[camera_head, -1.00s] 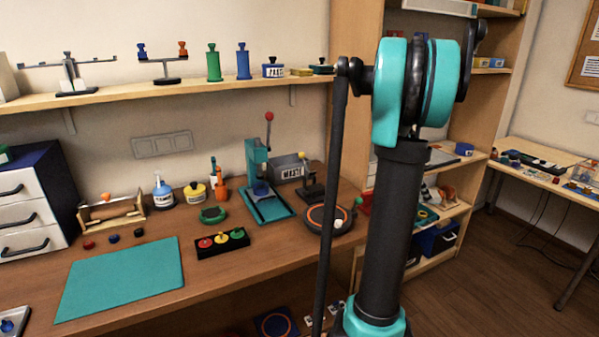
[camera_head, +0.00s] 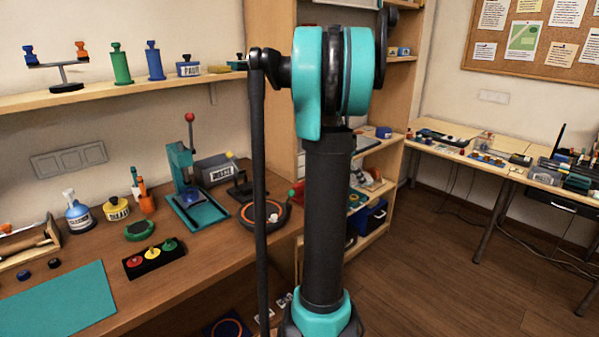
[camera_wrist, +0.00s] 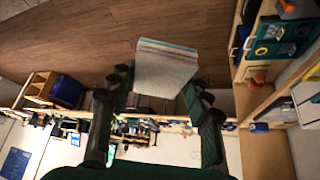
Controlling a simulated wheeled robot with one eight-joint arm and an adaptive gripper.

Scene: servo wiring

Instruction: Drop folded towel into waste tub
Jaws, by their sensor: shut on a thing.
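The folded towel (camera_wrist: 165,68) is a pale grey-white stack of layers with a bluish edge at its far end. It shows in the wrist view between the two dark fingers of my gripper (camera_wrist: 162,84). My gripper is shut on it and holds it with the wooden floor in the background. In the head view my own arm stands in front, and neither the gripper nor the towel shows there. I cannot pick out a waste tub for certain in either view.
A workbench (camera_head: 210,262) with a teal mat (camera_head: 60,300), a press (camera_head: 186,185) and several small tools is at left. A shelf unit (camera_head: 282,100) with a blue bin (camera_head: 371,217) stands behind my arm. A second table (camera_head: 480,172) is at right. The floor (camera_head: 450,265) between is open.

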